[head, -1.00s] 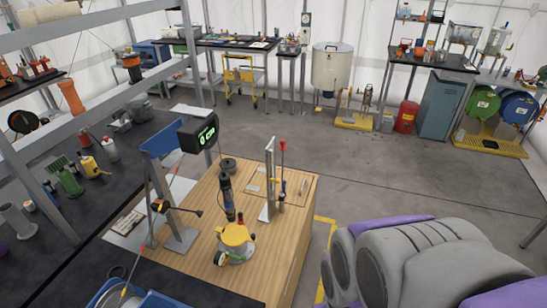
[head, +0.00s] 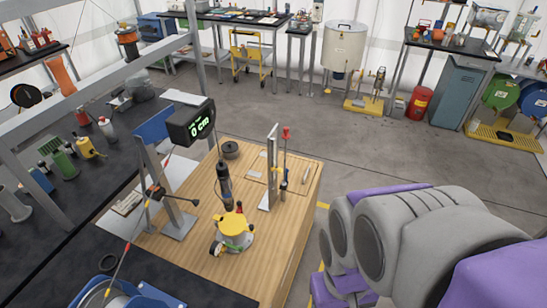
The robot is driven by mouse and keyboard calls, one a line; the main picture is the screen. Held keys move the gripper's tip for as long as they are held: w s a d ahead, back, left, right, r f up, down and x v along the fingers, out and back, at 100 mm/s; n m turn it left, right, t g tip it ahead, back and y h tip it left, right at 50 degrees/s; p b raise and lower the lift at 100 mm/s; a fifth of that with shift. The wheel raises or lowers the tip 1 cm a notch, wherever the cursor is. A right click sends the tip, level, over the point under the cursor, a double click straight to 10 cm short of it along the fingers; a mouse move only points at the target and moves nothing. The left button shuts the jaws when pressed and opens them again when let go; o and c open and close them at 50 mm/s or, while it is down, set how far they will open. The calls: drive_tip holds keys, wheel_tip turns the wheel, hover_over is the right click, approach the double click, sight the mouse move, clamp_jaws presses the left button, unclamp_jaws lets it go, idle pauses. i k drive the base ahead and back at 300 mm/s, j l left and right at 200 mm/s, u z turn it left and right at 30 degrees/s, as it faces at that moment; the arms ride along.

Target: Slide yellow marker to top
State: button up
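An upright metal bar (head: 272,168) stands on the wooden-topped bench (head: 190,250), beside a thin rod with a red tip (head: 286,133). My grey and purple arm fills the lower right, apart from the bench. My gripper is not in view.
A display with green digits (head: 191,124) stands on a metal post at the bench's left. A dark worktop (head: 75,225) with bottles runs along the left. Grey floor (head: 410,150) is clear behind and right of the bench.

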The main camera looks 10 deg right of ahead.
sight(279, 170)
drive_tip(key=u, duration=0.45)
drive_tip(key=l+u, duration=0.15)
drive_tip(key=u, duration=0.7)
drive_tip(key=l+u, duration=0.15)
drive_tip(key=u, duration=0.7)
drive_tip(key=l+u, duration=0.1)
drive_tip(key=u, duration=0.35)
drive_tip(key=k+u, duration=0.1)
drive_tip(key=u, duration=0.35)
drive_tip(key=k+l+u, duration=0.1)
drive_tip(key=z, duration=0.45)
drive_tip(key=l+z, duration=0.15)
drive_tip(key=z, duration=0.25)
drive_tip(key=l+z, duration=0.1)
drive_tip(key=z, duration=0.35)
drive_tip(key=l+z, duration=0.1)
drive_tip(key=z, duration=0.35)
drive_tip(key=l+z, duration=0.1)
drive_tip(key=z, duration=0.75)
drive_tip(key=i+l+z, duration=0.1)
drive_tip(key=z, duration=0.35)
